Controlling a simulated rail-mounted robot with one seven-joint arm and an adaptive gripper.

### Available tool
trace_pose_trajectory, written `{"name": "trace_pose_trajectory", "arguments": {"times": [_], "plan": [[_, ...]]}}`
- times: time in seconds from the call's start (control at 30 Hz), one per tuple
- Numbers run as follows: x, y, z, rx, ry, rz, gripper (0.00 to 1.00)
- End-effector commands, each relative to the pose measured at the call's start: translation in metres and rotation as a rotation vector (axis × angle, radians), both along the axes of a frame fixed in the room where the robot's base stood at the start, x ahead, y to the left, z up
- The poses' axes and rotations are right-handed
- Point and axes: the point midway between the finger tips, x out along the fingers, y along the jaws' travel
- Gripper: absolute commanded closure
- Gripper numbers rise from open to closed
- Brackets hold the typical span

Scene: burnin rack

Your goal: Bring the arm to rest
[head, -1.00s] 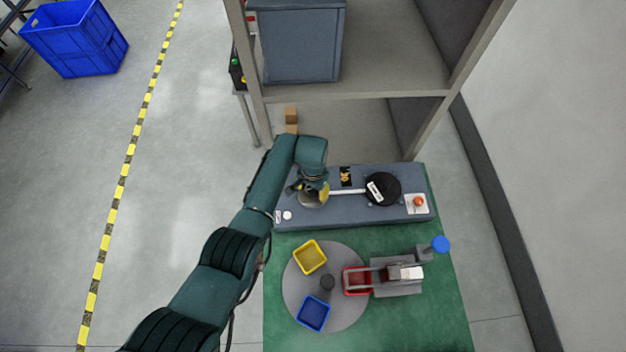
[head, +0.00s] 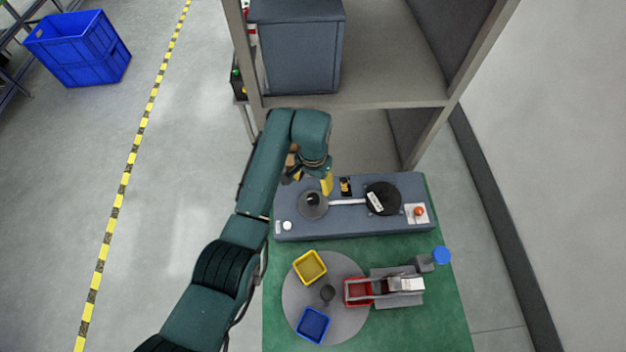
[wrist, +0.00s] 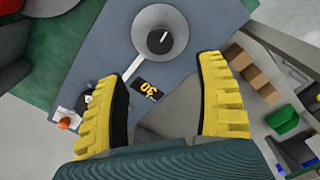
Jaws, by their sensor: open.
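My gripper (wrist: 162,105) is open and empty in the wrist view, its two yellow ribbed fingers spread apart. In the head view my gripper (head: 312,180) hangs above the back left of a blue-grey bench unit (head: 340,226). Below and in front of it stands a grey cone-shaped dish with a dark knob (head: 313,202); the dish also shows between and beyond the fingers in the wrist view (wrist: 150,22). A white bar runs from the dish to a round black disc (head: 383,199). Nothing touches the fingers.
A grey turntable (head: 345,330) carries yellow, red and blue bins on the green mat (head: 440,320). A clamp-like device (head: 398,284) stands at its right. Shelf posts (head: 440,135) and a grey cabinet (head: 297,50) rise behind. Brown boxes (wrist: 250,72) lie near the right finger.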

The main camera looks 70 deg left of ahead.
Motion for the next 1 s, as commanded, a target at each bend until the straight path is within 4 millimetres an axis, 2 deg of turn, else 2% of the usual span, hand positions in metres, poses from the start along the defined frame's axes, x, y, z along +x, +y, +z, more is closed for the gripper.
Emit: {"name": "trace_pose_trajectory", "arguments": {"times": [0.67, 0.77, 0.87, 1.0], "plan": [[0.001, -0.001, 0.002, 0.000, 0.000, -0.002, 0.29], [0.028, -0.027, 0.016, -0.001, 0.000, -0.078, 0.29], [0.068, -0.077, 0.029, -0.002, 0.000, -0.208, 0.29], [0.132, -0.147, 0.076, 0.093, -0.097, -0.397, 0.29]]}}
